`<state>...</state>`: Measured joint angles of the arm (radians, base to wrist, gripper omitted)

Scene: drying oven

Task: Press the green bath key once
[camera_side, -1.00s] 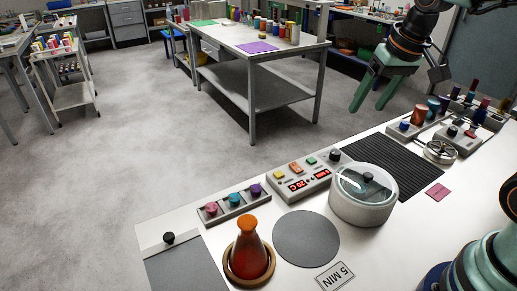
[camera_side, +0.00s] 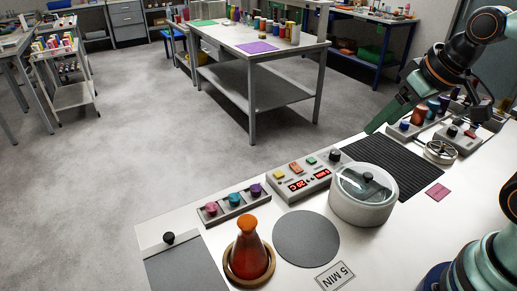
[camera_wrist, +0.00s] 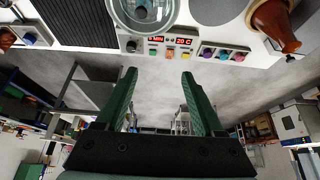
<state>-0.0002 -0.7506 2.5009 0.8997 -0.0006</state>
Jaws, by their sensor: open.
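The green key (camera_side: 311,160) is the right-hand one of three coloured keys on the grey control box (camera_side: 318,181), beside an orange key (camera_side: 296,167) and a yellow key (camera_side: 279,175). In the wrist view the green key (camera_wrist: 152,52) lies beyond the fingertips, roughly between their lines. My gripper (camera_side: 370,131) is up and to the right of the box in the side view, apart from it. In the wrist view my gripper (camera_wrist: 158,75) is open and empty, fingers well spread. In the side view one finger mostly hides the other.
A lidded glass-topped bath (camera_side: 362,198) stands right of the box, with a black ribbed mat (camera_side: 395,165) behind it. A black knob (camera_side: 335,155) sits beside the green key. An orange flask (camera_side: 248,250) stands in front, left of a grey disc (camera_side: 306,238).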

